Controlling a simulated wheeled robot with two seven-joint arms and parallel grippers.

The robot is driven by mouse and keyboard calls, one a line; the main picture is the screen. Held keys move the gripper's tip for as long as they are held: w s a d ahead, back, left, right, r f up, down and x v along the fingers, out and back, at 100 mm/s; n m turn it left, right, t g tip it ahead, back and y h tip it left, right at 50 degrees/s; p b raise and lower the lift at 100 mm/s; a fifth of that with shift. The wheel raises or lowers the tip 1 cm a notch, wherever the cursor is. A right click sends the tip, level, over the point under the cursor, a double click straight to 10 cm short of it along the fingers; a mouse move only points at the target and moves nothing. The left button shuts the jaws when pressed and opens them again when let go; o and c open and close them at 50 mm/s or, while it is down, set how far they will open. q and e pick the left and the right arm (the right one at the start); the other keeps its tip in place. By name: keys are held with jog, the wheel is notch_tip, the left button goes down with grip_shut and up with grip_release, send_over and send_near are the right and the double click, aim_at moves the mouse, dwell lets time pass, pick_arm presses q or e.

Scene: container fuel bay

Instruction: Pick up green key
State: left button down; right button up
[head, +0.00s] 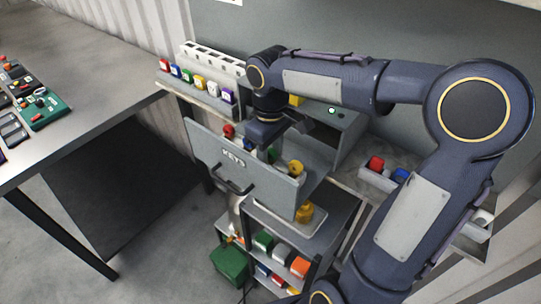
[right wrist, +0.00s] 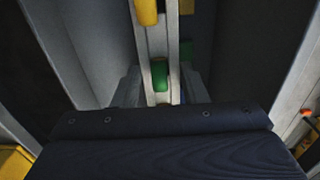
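The open grey drawer (head: 245,172) labelled KEYS holds a red item (head: 229,131), a green key (head: 272,156) and a yellow item (head: 296,168). My right gripper (head: 266,147) points down into the drawer and partly hides what lies under it. In the right wrist view the green key (right wrist: 160,73) stands on a pale rail, in line with the middle of the gripper. The grey fingers look spread on either side of it, with a gap. A second green thing (right wrist: 187,50) shows behind the rail. My left gripper is not in view.
A rack of coloured tags (head: 198,80) stands behind the drawer. A grey box with a green light (head: 335,112) is close to its right. Shelves with coloured boxes (head: 272,245) lie below, and a workbench (head: 90,85) stands at left.

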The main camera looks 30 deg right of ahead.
grip_shut()
notch_tip(320, 180, up, 9)
jog(key=shift+r, duration=0.15)
notch_tip(320, 180, up, 3)
jog(key=p, duration=0.2)
notch_tip(320, 180, up, 4)
jog(key=p, duration=0.5)
send_over(271, 149)
jog(key=shift+s+a+r, duration=0.1)
jog(key=shift+r, duration=0.05)
